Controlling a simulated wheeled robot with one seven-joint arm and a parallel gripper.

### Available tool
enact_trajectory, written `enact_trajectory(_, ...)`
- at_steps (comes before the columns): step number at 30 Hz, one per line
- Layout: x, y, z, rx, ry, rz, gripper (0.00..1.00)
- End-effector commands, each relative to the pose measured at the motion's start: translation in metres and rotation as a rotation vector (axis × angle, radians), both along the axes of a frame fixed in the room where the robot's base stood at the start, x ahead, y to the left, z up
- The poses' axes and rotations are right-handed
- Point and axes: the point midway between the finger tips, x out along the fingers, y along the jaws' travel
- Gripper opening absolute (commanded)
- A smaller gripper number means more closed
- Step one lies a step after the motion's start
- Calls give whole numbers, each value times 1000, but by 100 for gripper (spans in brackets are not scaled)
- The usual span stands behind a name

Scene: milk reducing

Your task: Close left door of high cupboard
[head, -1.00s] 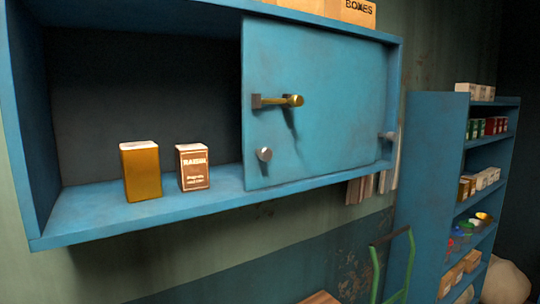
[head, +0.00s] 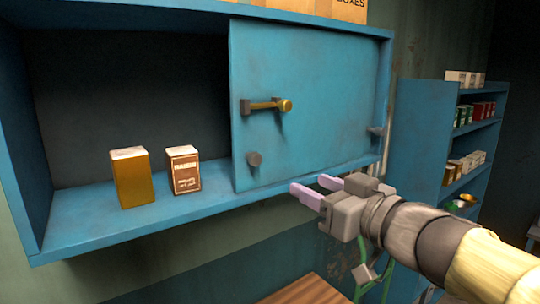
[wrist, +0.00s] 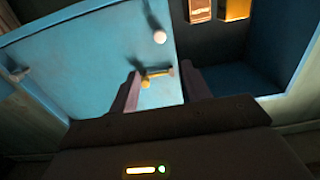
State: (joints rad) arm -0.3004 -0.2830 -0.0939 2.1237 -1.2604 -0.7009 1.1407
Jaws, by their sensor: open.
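The high blue cupboard (head: 130,222) hangs on the wall with its left half open. A blue sliding door (head: 330,75) covers the right half. The door carries a brass handle on a dark bracket (head: 266,105) and a round knob (head: 254,159) below it. My gripper (head: 316,189) is open and empty, in front of the door's lower edge, below and right of the handle. In the wrist view the door (wrist: 90,60) fills the left, and the handle (wrist: 158,74) shows between the two fingers (wrist: 162,92), apart from them.
A yellow-brown box (head: 132,178) and a brown raisin box (head: 184,170) stand on the cupboard floor in the open half. Cardboard boxes (head: 340,8) sit on top. A blue shelf (head: 420,130) with goods stands at the right. A wooden surface (head: 308,290) shows below.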

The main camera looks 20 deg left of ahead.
Motion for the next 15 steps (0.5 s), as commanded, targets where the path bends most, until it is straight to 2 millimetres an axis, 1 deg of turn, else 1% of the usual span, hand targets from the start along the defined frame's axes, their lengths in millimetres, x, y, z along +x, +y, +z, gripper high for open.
enact_trajectory(6, 1, -1, -1, 0, 1, -4, 48)
enact_trajectory(10, 5, 0, -1, 0, 1, -10, 48)
enact_trajectory(13, 12, 6, -1, -2, 1, -12, 48)
enact_trajectory(15, 18, 14, -1, -1, 3, -10, 48)
